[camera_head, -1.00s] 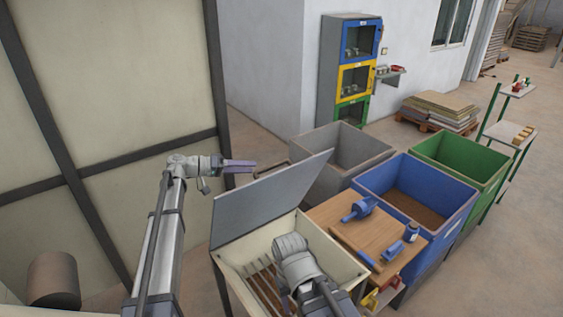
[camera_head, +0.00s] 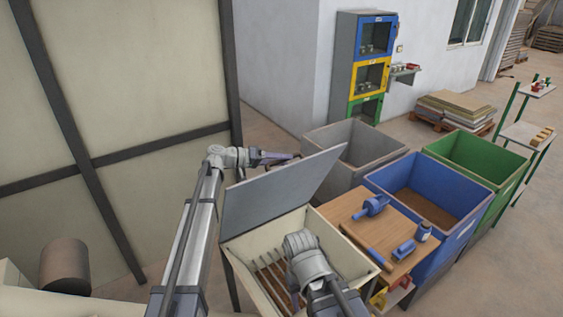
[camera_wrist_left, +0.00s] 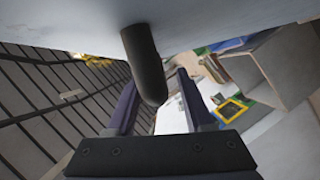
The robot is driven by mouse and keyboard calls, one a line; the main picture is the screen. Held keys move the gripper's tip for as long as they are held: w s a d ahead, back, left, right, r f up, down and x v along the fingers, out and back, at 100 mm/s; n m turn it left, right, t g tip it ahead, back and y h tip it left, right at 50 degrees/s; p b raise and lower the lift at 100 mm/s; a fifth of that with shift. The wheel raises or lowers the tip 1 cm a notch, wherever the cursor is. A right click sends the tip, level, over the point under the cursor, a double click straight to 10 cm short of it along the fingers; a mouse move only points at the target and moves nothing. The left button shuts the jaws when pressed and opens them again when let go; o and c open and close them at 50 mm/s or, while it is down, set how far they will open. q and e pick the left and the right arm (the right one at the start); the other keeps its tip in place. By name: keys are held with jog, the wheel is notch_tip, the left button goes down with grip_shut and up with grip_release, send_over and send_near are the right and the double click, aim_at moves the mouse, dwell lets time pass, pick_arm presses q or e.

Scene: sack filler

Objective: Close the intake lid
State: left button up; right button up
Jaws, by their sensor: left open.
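The intake lid (camera_head: 280,190) is a flat grey panel standing open, tilted up at the back of the cream intake box (camera_head: 352,262) with its slatted grate. My left gripper (camera_head: 296,157) is behind the lid near its upper left edge, partly hidden by it. In the left wrist view, my open left gripper (camera_wrist_left: 156,82) has a dark rounded bar (camera_wrist_left: 143,58), apparently the lid's handle, between its fingers. The lid's pale surface (camera_wrist_left: 60,18) fills the top of that view. I cannot tell whether the fingers touch the bar. My right arm reaches over the intake; its gripper is not visible.
A wooden worktop (camera_head: 357,232) with blue tools stands right of the intake. Grey (camera_head: 385,160), blue (camera_head: 452,222) and green (camera_head: 500,178) bins stand behind and right. A framed panel wall (camera_head: 130,110) is at left.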

pick_arm(q)
grip_shut()
dwell(0.4)
dwell(1.0)
